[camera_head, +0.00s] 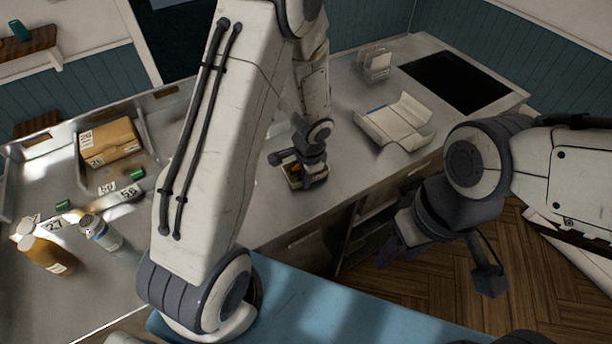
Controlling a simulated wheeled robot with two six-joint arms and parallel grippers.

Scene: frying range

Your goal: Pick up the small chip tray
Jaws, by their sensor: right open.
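The small chip tray (293,184) is a little pale tray with orange-yellow contents on the metal counter, in the middle of the head view. My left gripper (306,178) points down at the tray's right side and hides part of it. I cannot tell whether its fingers touch the tray or whether they are open or shut. My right gripper (388,252) is open and empty, in front of the counter and well away from the tray.
A folded paper sheet or carton (396,122) lies right of the tray, with a wire rack (376,66) and dark recess (455,82) behind. A cardboard box (110,142) and sauce bottles (45,250) stand left. A blue surface (330,312) is nearest. Counter near the tray is clear.

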